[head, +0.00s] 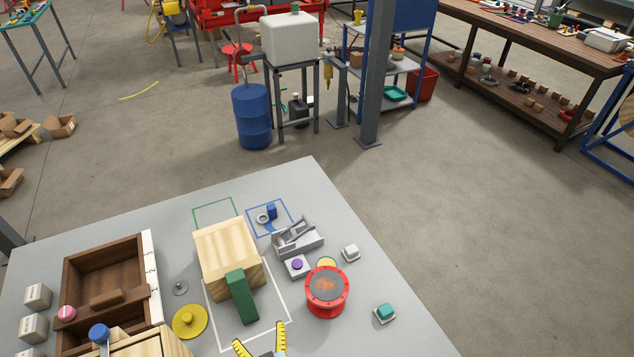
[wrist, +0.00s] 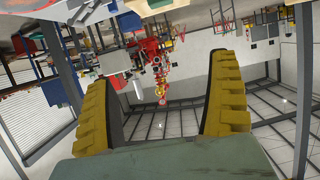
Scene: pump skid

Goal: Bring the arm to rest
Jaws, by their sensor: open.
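My gripper (head: 262,342) shows at the bottom edge of the head view, its two yellow ribbed fingers spread apart above the front of the grey table (head: 385,270). In the wrist view the fingers (wrist: 168,95) stand wide apart with nothing between them. The rest of my arm is mostly out of the head view.
Near my gripper are a wooden block (head: 225,250) with a green piece (head: 241,297) leaning on it, a red flanged cylinder (head: 327,295) and a yellow disc (head: 188,322). A wooden tray (head: 70,290) stands at left. The table's right front is mostly bare.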

